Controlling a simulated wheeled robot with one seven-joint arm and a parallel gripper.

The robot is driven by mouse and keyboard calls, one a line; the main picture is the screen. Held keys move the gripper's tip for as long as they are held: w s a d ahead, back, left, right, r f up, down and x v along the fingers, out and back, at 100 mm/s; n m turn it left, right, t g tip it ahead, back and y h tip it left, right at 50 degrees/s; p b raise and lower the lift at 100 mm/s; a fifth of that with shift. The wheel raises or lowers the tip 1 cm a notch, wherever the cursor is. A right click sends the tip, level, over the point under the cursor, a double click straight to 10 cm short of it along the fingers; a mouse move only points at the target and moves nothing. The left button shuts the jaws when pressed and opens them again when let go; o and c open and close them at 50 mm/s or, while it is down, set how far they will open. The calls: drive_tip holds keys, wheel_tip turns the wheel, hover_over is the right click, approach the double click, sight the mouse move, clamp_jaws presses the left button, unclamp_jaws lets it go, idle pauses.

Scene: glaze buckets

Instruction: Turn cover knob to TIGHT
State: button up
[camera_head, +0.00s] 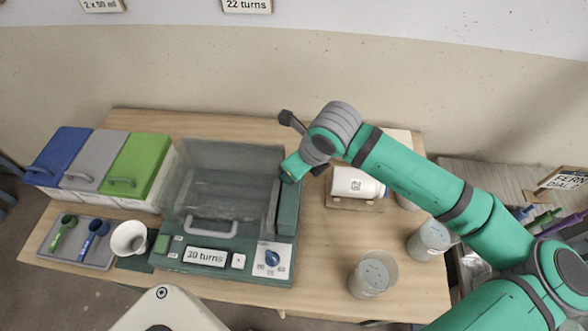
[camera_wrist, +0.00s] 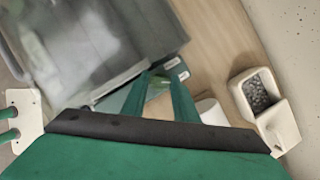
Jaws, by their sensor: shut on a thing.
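My gripper (camera_head: 291,172) is at the right rear of the green machine (camera_head: 225,257), beside its clear cover (camera_head: 222,180). In the wrist view my gripper (camera_wrist: 162,77) has its two green fingers close together around a small greenish knob (camera_wrist: 161,83), which I take as the cover knob. Two small labels (camera_wrist: 170,63) lie just beyond the fingertips, too small to read. The knob is mostly hidden by the fingers, and its pointing direction cannot be told. In the head view my gripper hides it.
A blue dial (camera_head: 273,257) and a "30 turns" plate (camera_head: 206,256) are on the machine's front. Lidded bins (camera_head: 135,165), a tray of scoops (camera_head: 75,243) and a white cup (camera_head: 129,238) stand left.

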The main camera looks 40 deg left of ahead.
drive_tip(key=o, duration=1.1)
drive_tip(key=shift+c, duration=0.2)
drive_tip(key=shift+n, duration=0.4)
